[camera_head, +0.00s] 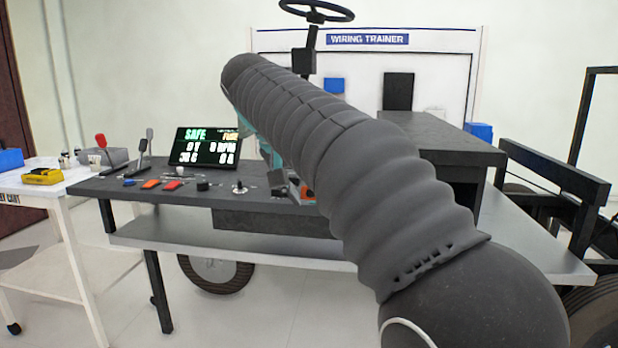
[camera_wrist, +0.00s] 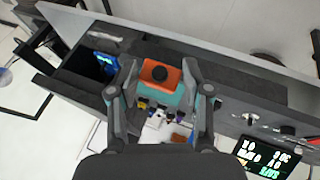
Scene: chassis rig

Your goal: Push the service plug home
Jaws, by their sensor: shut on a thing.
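My gripper (camera_wrist: 160,76) is shut on the plug, one finger on each side, at the dark console (camera_wrist: 225,84). The plug's underside and its socket are hidden, so how deep it sits cannot be told.
The console (camera_head: 150,190) carries levers, coloured switches and a display (camera_head: 208,147) reading SAFE. A dark raised box (camera_head: 430,135) stands right of my arm. A white cart (camera_head: 50,190) with a yellow tool stands at the left. An open compartment (camera_wrist: 85,65) lies beside my gripper.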

